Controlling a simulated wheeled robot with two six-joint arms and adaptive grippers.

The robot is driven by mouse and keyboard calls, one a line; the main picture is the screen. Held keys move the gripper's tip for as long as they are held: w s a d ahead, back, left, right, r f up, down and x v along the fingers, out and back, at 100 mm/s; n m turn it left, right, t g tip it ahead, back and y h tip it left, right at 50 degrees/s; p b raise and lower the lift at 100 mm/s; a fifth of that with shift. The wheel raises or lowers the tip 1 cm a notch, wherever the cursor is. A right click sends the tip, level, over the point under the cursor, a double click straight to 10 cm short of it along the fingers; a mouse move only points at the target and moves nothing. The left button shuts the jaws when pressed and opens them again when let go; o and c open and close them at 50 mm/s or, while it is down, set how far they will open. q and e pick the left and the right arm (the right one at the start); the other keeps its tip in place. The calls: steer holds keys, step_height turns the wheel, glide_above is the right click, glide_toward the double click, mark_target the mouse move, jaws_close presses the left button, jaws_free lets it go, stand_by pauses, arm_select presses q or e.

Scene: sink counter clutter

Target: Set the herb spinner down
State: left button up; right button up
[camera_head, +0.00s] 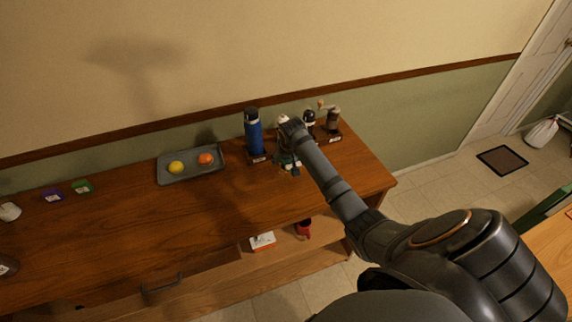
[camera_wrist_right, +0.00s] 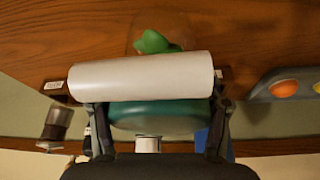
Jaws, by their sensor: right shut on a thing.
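The herb spinner shows in the right wrist view as a teal rounded part (camera_wrist_right: 160,117) with a white cylinder (camera_wrist_right: 140,76) across it. A clear part with a green piece (camera_wrist_right: 152,42) lies beyond, over the wooden counter. My right gripper (camera_wrist_right: 158,112) has one finger on each side of it and is shut on it. In the head view my right gripper (camera_head: 290,160) points down at the counter's back right, with a little of the teal spinner (camera_head: 287,159) showing below the arm. The arm hides most of it, so I cannot tell whether it touches the counter. My left gripper is not in view.
A blue bottle (camera_head: 254,133) stands just left of the gripper. A dark-capped bottle (camera_head: 309,122) and a grinder (camera_head: 332,119) stand to its right. A grey tray (camera_head: 191,177) holds a lemon and an orange fruit. The counter's front middle (camera_head: 210,220) is clear.

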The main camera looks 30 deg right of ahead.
mark_target(289, 159)
steer(key=shift+w+f, duration=0.1)
steer(key=shift+w, duration=0.05)
step_height(289, 159, down, 2)
steer(key=shift+a+f+p, duration=0.1)
steer(key=shift+p, duration=0.6)
steer(key=shift+f, duration=0.45)
steer(key=shift+f, duration=0.15)
steer(key=o, duration=1.8)
steer(key=shift+c, duration=0.2)
steer(key=b+v, duration=0.1)
steer(key=v, duration=1.1)
steer(key=shift+r, duration=0.2)
